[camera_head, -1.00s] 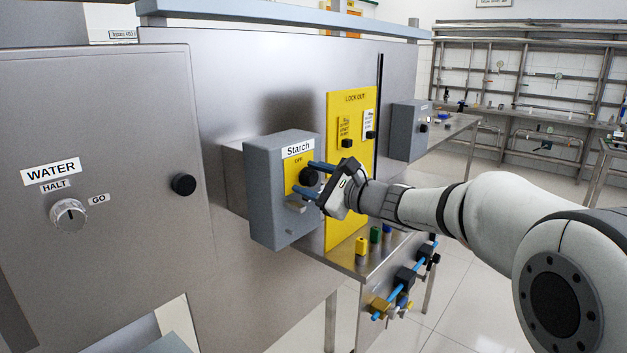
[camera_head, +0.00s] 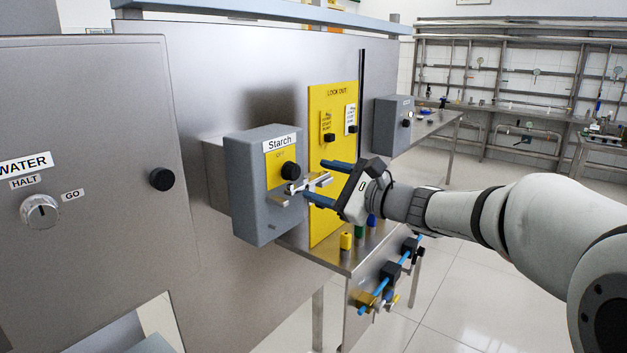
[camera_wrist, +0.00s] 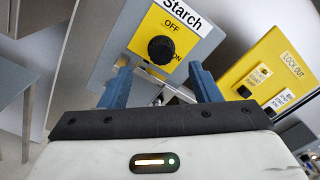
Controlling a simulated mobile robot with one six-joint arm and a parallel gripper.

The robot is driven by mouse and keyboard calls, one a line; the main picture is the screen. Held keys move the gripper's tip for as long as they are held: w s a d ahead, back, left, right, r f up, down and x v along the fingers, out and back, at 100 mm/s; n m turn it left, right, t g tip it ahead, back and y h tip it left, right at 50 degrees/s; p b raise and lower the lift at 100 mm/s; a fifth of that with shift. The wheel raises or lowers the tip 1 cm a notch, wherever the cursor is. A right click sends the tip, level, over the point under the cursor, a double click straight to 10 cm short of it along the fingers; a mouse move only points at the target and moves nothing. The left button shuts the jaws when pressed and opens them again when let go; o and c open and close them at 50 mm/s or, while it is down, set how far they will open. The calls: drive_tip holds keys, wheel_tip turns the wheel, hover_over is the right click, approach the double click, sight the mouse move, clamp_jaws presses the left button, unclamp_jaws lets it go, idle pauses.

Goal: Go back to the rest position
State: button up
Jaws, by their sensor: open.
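My gripper (camera_head: 318,182) is open and empty, with its two blue fingers pointing at the grey Starch switch box (camera_head: 245,195). The box has a yellow plate with a black knob (camera_head: 289,170) and a metal latch piece (camera_head: 308,184) below it. In the head view the fingertips are to the right of the knob and apart from it. In the wrist view the knob (camera_wrist: 161,49) shows beyond and between the two fingers, near the OFF and ON labels. The latch is partly hidden behind a finger in the wrist view.
A yellow LOCK OUT panel (camera_head: 331,215) stands close behind my gripper. Blue pipework with valves (camera_head: 392,272) runs below. A WATER knob (camera_head: 40,211) is on the left cabinet. Another grey box (camera_head: 393,127) is farther back. Open floor (camera_head: 470,275) lies to the right.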

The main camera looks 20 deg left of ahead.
drive_tip(key=s+d+f+n+g+h+p, duration=0.1)
drive_tip(key=s+d+f+n+h, duration=0.4)
drive_tip(key=s+d, duration=0.3)
drive_tip(key=s+d+f+n+g+h+p, duration=0.2)
drive_tip(key=s+d+f+n+h, duration=0.2)
drive_tip(key=d, duration=0.7)
drive_tip(key=s+d+f+n+g+h+p, duration=0.1)
drive_tip(key=s+d+f+n+h, duration=0.4)
drive_tip(key=s+d, duration=0.5)
wheel_tip(320, 180, down, 3)
drive_tip(key=s+h+p, duration=0.1)
drive_tip(key=s+h, duration=0.1)
drive_tip(key=shift+s+n+h, duration=0.3)
drive_tip(key=shift+s, duration=0.1)
